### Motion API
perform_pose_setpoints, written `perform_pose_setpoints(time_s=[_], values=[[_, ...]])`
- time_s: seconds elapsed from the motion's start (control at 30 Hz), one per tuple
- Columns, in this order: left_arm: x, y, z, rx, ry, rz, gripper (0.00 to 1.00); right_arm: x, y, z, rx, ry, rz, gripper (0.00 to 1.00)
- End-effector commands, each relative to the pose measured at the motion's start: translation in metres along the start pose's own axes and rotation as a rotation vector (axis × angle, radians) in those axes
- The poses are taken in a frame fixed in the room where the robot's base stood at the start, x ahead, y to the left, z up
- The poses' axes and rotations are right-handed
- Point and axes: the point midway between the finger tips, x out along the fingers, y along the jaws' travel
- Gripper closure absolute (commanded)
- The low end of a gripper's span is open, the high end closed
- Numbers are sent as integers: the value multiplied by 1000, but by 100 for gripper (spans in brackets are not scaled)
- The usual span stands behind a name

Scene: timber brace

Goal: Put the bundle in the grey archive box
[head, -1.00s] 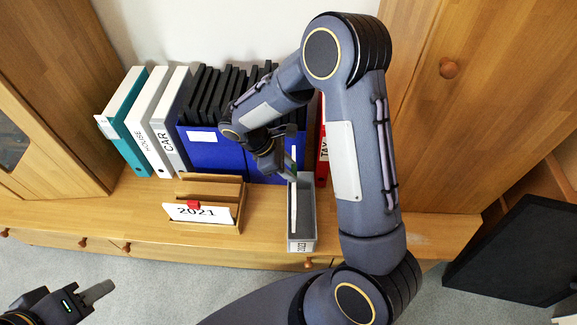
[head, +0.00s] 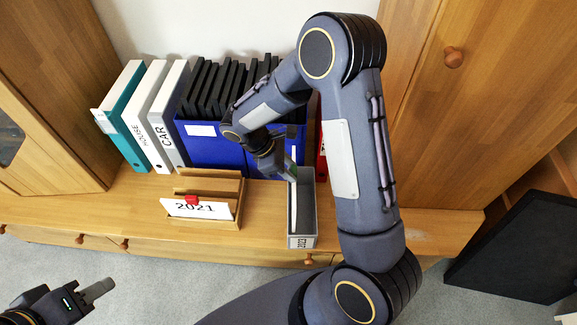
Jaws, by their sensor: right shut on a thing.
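The grey archive box (head: 303,242) stands on the cabinet top near its front edge, with a label on its front end. A thin white bundle (head: 294,212), seen nearly edge-on, stands upright with its lower part inside the box. My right gripper (head: 288,172) is shut on the bundle's upper part, at the back of the box. The arm hides part of the grip. My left gripper (head: 98,290) is at the lower left, over the floor and far from the box. Its finger gap cannot be made out.
A wooden rack (head: 228,190) left of the box holds a white "2021" card (head: 195,209) with a red clip. Behind stand teal and white binders (head: 150,135), blue holders (head: 205,148) with black files, and a red binder (head: 321,160). A black panel (head: 520,250) is at right.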

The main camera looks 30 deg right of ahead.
Motion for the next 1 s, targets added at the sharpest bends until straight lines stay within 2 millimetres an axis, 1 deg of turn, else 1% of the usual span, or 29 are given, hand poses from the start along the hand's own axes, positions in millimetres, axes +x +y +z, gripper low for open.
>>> perform_pose_setpoints(time_s=[1.0], values=[[24,-11,12,0,0,0,64,36,0,-22,0,0,0,100]])
